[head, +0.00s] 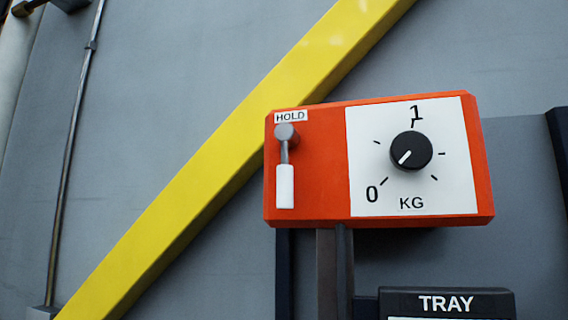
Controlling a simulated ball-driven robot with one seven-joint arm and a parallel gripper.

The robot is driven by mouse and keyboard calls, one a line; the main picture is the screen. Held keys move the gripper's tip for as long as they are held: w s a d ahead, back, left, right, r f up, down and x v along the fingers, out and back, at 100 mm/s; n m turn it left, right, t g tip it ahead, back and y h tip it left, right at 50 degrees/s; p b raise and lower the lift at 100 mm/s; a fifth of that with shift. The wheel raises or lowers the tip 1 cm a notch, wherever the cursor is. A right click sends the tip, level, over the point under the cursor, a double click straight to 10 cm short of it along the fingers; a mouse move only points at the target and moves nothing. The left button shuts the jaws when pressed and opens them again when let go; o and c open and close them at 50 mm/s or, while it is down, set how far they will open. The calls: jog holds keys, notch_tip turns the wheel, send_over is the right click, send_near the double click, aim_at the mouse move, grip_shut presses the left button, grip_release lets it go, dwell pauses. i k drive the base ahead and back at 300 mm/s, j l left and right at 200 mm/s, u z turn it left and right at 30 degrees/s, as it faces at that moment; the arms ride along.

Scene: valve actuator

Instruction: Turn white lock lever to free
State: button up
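The white lock lever (285,186) is on the left part of an orange box (320,170) in the head view. Its grey pivot (287,134) is at the top, just under a label reading HOLD (291,116). A grey shaft runs down from the pivot to the white handle, so the lever hangs nearly straight down. No label reading free is visible. My gripper is not in view, and nothing touches the lever.
A black knob (411,151) sits on the box's white dial plate (370,190), marked 0, 1 and KG. Its white pointer aims lower left. A grey post (335,275) supports the box. A yellow diagonal beam (190,185) passes behind it. A TRAY sign (447,303) is below right.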

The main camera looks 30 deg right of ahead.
aim_at(285, 133)
jog(key=k+j, duration=0.35)
jog(key=j, duration=0.2)
jog(key=k+j+z, duration=0.15)
jog(key=j, duration=0.2)
jog(key=k+j+z, duration=0.1)
jog(key=k+j, duration=0.15)
